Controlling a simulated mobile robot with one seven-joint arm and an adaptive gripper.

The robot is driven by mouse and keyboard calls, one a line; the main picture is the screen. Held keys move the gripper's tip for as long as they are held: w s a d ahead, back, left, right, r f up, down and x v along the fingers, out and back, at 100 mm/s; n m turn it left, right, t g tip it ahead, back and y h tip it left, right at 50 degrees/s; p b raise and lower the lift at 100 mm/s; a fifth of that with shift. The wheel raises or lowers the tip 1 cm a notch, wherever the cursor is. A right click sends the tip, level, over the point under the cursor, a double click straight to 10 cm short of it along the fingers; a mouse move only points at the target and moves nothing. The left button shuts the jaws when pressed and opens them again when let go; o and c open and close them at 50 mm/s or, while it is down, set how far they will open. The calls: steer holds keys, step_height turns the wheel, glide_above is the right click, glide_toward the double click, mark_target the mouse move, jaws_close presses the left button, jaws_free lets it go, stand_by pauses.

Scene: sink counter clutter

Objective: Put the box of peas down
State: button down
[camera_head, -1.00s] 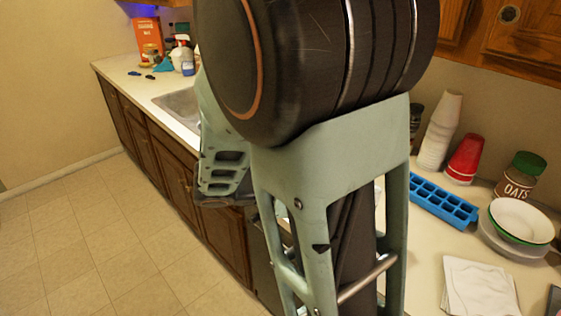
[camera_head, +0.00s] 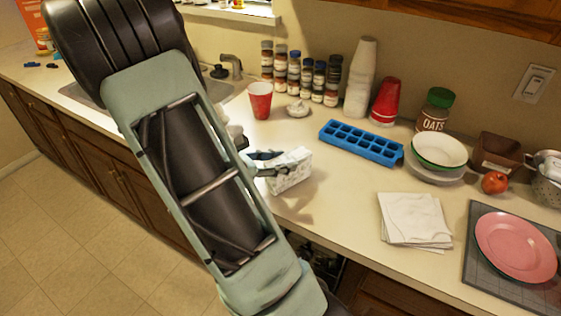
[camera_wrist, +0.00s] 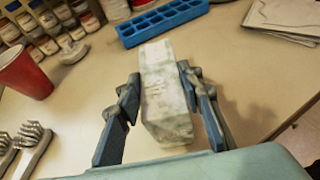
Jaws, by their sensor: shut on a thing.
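The box of peas (camera_head: 290,172) is a pale, whitish-green carton. My gripper (camera_head: 268,165) is shut on it, over the counter (camera_head: 340,210) right of the sink. A shadow lies on the counter below the box, apart from it, so the box seems held a little above the surface. In the wrist view the box (camera_wrist: 166,100) lies lengthwise between the two blue-grey fingers of my gripper (camera_wrist: 158,74). My arm hides part of the gripper in the head view.
A red cup (camera_head: 260,100) and spice jars (camera_head: 300,78) stand behind the box. A blue ice tray (camera_head: 361,142) lies to its right, with white napkins (camera_head: 415,220) nearer the front. Two forks (camera_wrist: 30,145) show at the left. Bare counter lies between box and napkins.

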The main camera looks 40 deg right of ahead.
steer(key=shift+f, duration=0.15)
steer(key=c, duration=1.3)
jaws_free()
steer(key=shift+a+r, duration=0.1)
steer(key=shift+r, duration=0.25)
steer(key=v, duration=1.1)
steer(key=shift+a, duration=0.35)
